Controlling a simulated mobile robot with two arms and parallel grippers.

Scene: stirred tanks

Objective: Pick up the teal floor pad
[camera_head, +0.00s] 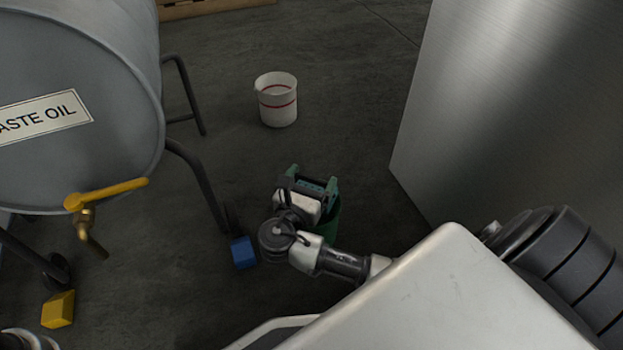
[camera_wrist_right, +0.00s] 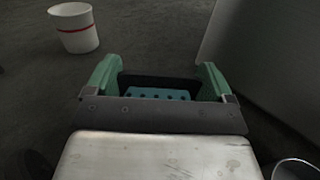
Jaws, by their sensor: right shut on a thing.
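The teal floor pad (camera_head: 311,187) is a small block between the green fingers of my right gripper (camera_head: 308,181). In the right wrist view the pad (camera_wrist_right: 157,94) shows a row of dark holes along its face, between the two widely spaced fingers (camera_wrist_right: 158,82). My right gripper is shut on it. The gripper body hides much of the pad, and I cannot tell how high it is above the floor. My left gripper does not show.
A blue block (camera_head: 243,252) and a yellow block (camera_head: 58,309) lie on the floor. A white bucket (camera_head: 277,101) stands behind. A waste oil drum (camera_head: 75,165) is left, a metal tank (camera_head: 500,110) right.

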